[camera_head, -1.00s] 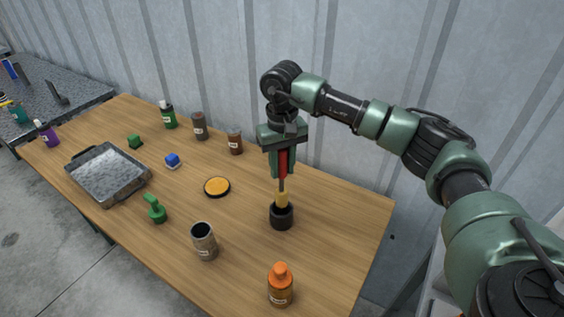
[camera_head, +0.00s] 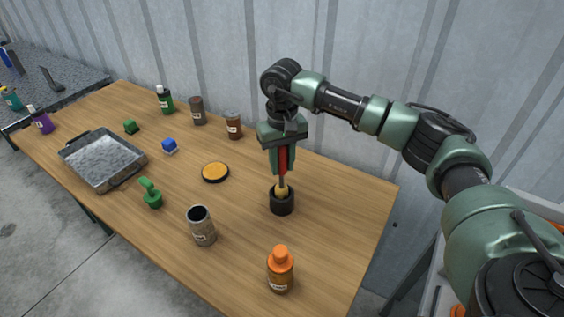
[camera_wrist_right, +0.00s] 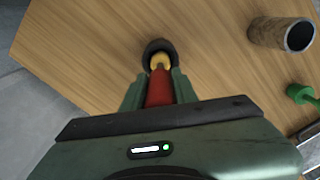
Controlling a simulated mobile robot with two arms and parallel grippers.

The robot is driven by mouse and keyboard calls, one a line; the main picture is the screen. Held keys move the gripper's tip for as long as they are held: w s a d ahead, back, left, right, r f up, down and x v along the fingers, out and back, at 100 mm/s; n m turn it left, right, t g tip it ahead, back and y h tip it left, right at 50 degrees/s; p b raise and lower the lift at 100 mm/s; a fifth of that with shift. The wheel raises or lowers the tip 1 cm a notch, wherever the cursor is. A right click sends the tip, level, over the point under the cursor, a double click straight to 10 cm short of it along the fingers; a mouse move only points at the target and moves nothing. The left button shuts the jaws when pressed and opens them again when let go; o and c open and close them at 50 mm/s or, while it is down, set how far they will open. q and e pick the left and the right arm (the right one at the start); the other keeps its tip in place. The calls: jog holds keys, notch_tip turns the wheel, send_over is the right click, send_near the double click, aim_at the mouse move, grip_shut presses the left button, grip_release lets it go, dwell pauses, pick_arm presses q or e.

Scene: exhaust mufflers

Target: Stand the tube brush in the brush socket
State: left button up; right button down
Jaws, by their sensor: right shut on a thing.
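The tube brush (camera_head: 283,161) has a red handle and a yellow head that points down. My right gripper (camera_head: 283,170) is shut on the red handle and holds the brush upright. The brush socket (camera_head: 282,202) is a black cup on the table. The yellow head is partly inside its mouth, with its lower end hidden. In the right wrist view the red handle (camera_wrist_right: 159,90) sits between the fingers, and the yellow head (camera_wrist_right: 160,62) lies within the black socket ring (camera_wrist_right: 152,46). My left gripper is not in view.
An orange bottle (camera_head: 280,270) and a grey metal cup (camera_head: 202,228) stand in front of the socket. A yellow disc (camera_head: 215,172), a green object (camera_head: 151,194), a metal tray (camera_head: 104,160) and several bottles and cubes lie farther left. The table (camera_head: 340,215) right of the socket is clear.

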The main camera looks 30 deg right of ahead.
jog(key=c, duration=1)
grip_release()
jog(key=shift+r+b, duration=0.3)
jog(key=shift+r, duration=0.2)
notch_tip(320, 180, up, 7)
jog(key=shift+f+b, duration=0.1)
jog(key=shift+b, duration=0.75)
